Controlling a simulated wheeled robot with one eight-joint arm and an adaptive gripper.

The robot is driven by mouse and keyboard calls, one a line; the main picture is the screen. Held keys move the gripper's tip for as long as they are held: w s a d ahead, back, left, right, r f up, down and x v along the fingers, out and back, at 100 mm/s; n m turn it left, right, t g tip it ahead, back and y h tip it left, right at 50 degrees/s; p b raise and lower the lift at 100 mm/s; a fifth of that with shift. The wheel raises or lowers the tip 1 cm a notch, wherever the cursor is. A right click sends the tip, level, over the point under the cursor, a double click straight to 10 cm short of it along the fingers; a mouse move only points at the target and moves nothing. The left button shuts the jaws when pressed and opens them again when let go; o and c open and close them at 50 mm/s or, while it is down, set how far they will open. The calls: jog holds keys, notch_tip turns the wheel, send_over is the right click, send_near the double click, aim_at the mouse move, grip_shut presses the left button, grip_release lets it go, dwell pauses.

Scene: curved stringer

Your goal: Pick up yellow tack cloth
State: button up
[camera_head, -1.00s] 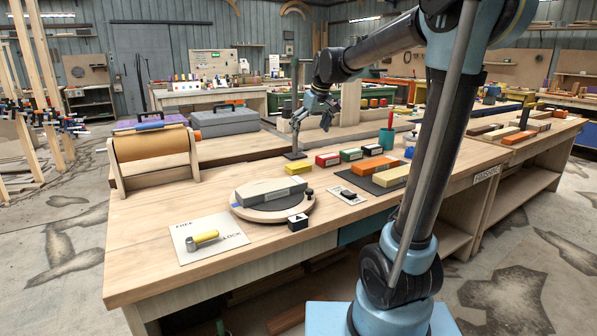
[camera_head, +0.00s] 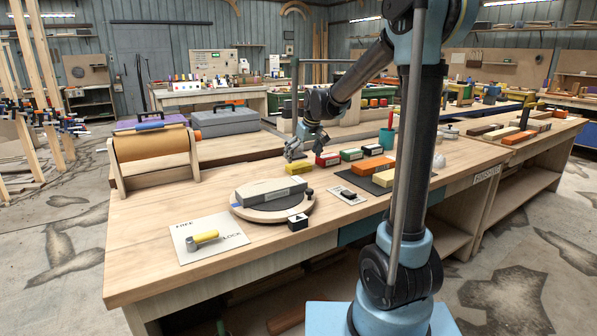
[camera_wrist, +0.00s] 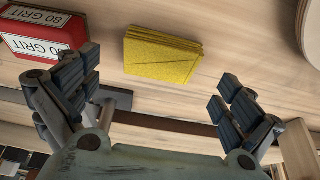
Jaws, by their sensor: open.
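The yellow tack cloth (camera_wrist: 162,56) is a folded yellow stack lying on the wooden bench top in the wrist view. In the head view it shows as a small yellow patch (camera_head: 299,168) beside the red block. My gripper (camera_wrist: 165,95) is open and empty, its two dark padded fingers spread left and right of the cloth's near side. The cloth lies just beyond the fingertips, between their lines, and they do not touch it. In the head view my gripper (camera_head: 297,150) is low over the bench, just behind the cloth.
A red 80 GRIT block (camera_wrist: 45,33) sits close left of the cloth, near my left finger. A round turntable (camera_head: 272,207) with a grey block stands in front. Green, orange and yellow blocks lie to the right. A paper roll holder (camera_head: 153,158) stands at left.

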aim_at(299, 165)
jog(key=shift+x, duration=2.45)
jog(key=shift+a+r, duration=0.1)
jog(key=c, duration=1)
